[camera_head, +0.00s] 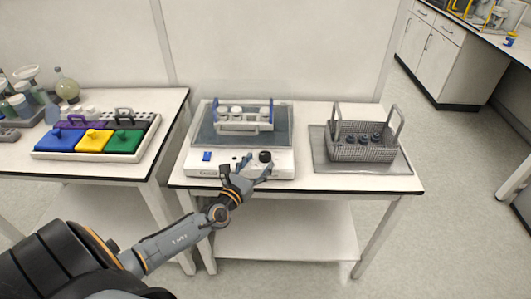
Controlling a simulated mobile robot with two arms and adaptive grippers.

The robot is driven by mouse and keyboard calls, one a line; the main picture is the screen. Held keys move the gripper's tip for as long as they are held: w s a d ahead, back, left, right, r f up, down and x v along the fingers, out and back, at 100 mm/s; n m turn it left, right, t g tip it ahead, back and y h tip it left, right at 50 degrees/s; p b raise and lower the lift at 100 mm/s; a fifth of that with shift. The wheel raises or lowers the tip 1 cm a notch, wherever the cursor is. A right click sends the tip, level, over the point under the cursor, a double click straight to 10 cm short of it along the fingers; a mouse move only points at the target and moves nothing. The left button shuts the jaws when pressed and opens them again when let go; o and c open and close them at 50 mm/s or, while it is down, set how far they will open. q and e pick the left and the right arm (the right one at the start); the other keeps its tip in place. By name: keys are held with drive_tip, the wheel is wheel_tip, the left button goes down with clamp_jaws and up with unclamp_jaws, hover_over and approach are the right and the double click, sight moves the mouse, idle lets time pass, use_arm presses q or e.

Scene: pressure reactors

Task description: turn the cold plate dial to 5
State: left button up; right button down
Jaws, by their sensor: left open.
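The cold plate (196,170) is a white bench unit on the middle table, with a dark top surface and a sloped front panel. Its black round dial (265,156) is on the right part of that panel. My left gripper (254,167) is open and in front of the panel, its fingers pointing up toward the dial. One finger is just left of the dial and the other just below it. I cannot tell whether they touch it. The dial's marks are too small to read. My right gripper is not in view.
A small rack with white-capped vessels (237,116) stands on the cold plate. A grey wire basket (363,153) sits on a tray to the right. Blue, yellow and green blocks (93,141) are on the left table.

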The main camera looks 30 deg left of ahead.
sight(262, 159)
use_arm(q)
drive_tip(key=shift+w+a, duration=0.2)
drive_tip(key=shift+w, duration=2.35)
drive_tip(key=c, duration=1.2)
